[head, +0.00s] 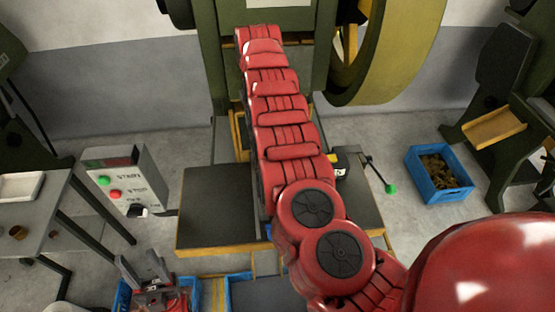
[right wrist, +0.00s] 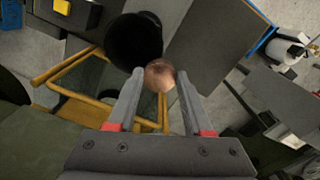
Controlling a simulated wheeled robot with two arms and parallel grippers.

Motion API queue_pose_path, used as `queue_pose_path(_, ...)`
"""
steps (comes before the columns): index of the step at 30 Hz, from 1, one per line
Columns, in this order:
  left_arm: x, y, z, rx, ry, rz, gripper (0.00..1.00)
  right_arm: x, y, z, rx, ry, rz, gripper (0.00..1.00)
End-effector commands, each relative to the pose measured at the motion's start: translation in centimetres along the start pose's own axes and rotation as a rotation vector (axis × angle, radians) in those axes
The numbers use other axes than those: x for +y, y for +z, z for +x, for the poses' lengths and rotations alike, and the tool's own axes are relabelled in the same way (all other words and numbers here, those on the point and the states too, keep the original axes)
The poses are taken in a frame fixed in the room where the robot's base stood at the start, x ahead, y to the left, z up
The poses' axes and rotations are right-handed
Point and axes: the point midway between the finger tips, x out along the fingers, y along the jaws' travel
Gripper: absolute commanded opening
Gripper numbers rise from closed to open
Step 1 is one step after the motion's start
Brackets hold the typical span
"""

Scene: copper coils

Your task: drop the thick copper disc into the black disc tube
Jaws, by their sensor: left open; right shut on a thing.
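The copper disc (right wrist: 160,75) is between the fingertips of my right gripper (right wrist: 160,82) in the right wrist view. My right gripper is shut on it. The black disc tube (right wrist: 125,42) is a dark round opening just beyond the disc. The disc overlaps the tube's lower right edge in this picture; I cannot tell its height over the tube. In the head view my red right arm reaches to the press and hides the right gripper, disc and tube. My left gripper (head: 142,266) is open and empty at the lower left, above a blue bin.
The press has a grey table plate (head: 212,215) and a yellow flywheel (head: 405,60). A yellow frame (right wrist: 75,68) stands beside the tube. A control box (head: 128,182) stands left. A blue crate (head: 447,194) with scraps is on the floor right. A side table holds a white tray (head: 22,186).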

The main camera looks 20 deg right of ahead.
Motion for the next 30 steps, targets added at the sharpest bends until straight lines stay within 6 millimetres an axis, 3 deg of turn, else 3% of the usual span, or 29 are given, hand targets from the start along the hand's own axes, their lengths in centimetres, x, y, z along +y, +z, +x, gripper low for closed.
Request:
queue_pose_path(7, 0.0, 0.1, -0.5, 0.0, 0.0, 0.0, 0.5, 1.4, 1.4, -2.1, 0.002, -0.001, 0.118, 0.0)
queue_pose_path(16, 0.0, 0.1, -0.8, 0.0, 0.0, 0.0, 0.5, 1.4, 2.9, -3.3, 0.003, 0.003, 0.208, 0.0)
queue_pose_path(30, -0.1, -0.2, 1.5, 0.0, 0.0, 0.0, 0.5, 4.6, 1.4, -4.8, 0.001, 0.002, 0.107, 0.0)
